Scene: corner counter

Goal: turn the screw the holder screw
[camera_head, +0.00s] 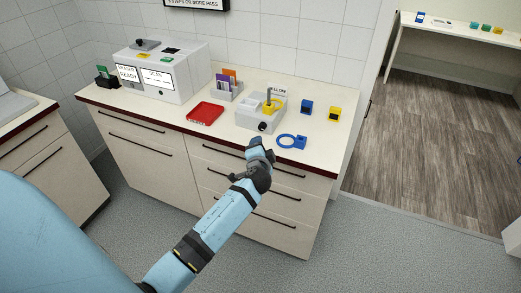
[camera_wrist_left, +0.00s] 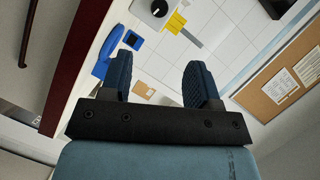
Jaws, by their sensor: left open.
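My right gripper is in neither view.
A blue ring with a square tab (camera_head: 292,142) lies near the front edge, right of the holder. A red tray (camera_head: 205,113), a card rack (camera_head: 226,90) and a white scanner box (camera_head: 160,72) are left.

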